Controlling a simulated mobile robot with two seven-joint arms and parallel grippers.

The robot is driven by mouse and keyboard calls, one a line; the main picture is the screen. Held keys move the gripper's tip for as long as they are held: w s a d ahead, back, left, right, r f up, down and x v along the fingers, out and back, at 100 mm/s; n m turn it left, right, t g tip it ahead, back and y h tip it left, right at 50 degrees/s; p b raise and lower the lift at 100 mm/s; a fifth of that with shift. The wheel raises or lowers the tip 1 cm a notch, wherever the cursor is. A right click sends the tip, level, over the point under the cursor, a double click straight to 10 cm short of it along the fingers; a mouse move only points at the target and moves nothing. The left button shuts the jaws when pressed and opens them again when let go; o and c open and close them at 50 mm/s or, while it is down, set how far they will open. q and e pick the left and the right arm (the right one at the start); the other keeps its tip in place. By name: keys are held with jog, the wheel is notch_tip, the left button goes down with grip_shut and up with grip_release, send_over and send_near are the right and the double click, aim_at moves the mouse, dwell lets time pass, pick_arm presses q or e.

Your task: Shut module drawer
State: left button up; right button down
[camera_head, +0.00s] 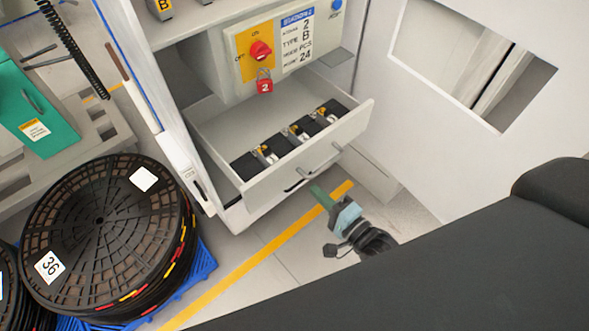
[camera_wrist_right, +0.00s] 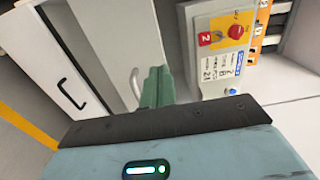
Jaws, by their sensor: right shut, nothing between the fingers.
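The module drawer (camera_head: 270,187) is pulled open from the grey cabinet, and several black modules (camera_head: 291,134) with yellow marks lie in a row inside it. A pale bar handle (camera_head: 337,147) shows on its front. My right gripper (camera_head: 318,191) has green fingers that are shut and empty. It is low in front of the drawer front, near the handle side. In the right wrist view the shut fingers (camera_wrist_right: 155,87) are close to a pale panel (camera_wrist_right: 105,35) with a handle; I cannot tell whether they touch it. My left gripper is not in view.
Above the drawer is a label panel (camera_head: 298,45) with a red switch (camera_head: 261,50) and a red padlock (camera_head: 265,82). Black reels (camera_head: 100,225) stand at the left on a blue pallet (camera_head: 203,262). A yellow line (camera_head: 240,268) crosses the floor. My dark body fills the lower right.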

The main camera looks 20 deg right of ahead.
aim_at(287, 163)
jog(key=x, duration=0.9)
jog(key=shift+w, duration=0.1)
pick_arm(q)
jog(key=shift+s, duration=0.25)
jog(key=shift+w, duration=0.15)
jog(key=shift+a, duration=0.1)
